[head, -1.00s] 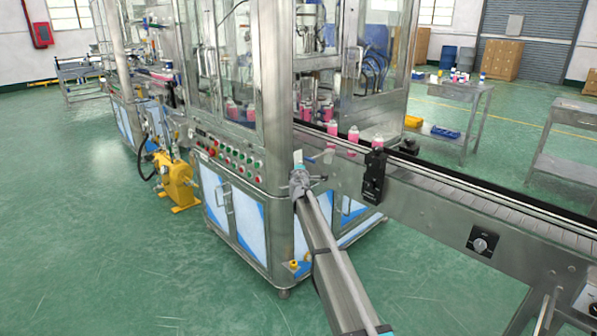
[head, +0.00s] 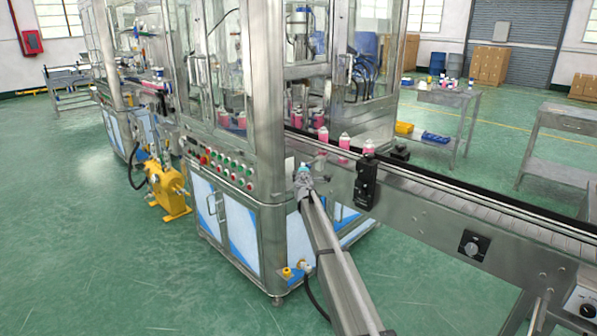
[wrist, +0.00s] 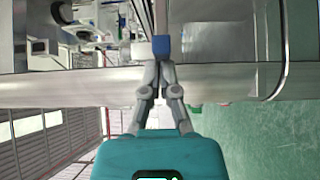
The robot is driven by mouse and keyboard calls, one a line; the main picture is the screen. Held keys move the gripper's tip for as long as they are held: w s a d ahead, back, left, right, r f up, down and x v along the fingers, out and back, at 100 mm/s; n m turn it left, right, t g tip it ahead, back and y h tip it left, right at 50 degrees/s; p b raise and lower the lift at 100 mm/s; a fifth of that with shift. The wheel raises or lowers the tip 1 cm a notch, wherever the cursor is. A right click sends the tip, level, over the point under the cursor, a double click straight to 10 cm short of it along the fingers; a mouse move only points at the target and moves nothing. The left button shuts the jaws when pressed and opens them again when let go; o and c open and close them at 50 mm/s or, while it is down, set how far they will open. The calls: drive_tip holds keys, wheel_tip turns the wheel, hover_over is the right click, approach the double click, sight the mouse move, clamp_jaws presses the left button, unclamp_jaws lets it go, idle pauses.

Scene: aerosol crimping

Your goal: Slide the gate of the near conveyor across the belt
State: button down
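The near conveyor (head: 440,215) runs from the machine toward the lower right, with its belt (head: 490,208) on top. My gripper (head: 304,172) is at the conveyor's near side, beside the machine's corner post. In the wrist view my gripper's fingers (wrist: 158,68) are drawn close together at a small blue piece (wrist: 161,45), which looks like the gate's handle. They appear shut on it, though the contact is partly hidden. Thin rails run up the picture from the blue piece. The rest of the gate is hard to make out in the head view.
Pink bottles (head: 343,145) with white caps stand on the belt near the machine. A black sensor block (head: 366,186) sits on the conveyor's near side, right of my gripper. The cabinet with push buttons (head: 228,172) is to the left. The green floor is clear in front.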

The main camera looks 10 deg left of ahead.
sight(310, 164)
drive_tip(key=w+d, duration=0.2)
drive_tip(key=w, duration=0.1)
drive_tip(key=shift+d, duration=0.1)
drive_tip(key=shift+w+d, duration=0.15)
drive_tip(key=shift+d, duration=0.05)
drive_tip(key=shift+s+a, duration=0.3)
drive_tip(key=shift+s, duration=0.25)
drive_tip(key=s, duration=1.2)
drive_tip(key=shift+s+a, duration=0.2)
drive_tip(key=shift+a, duration=0.25)
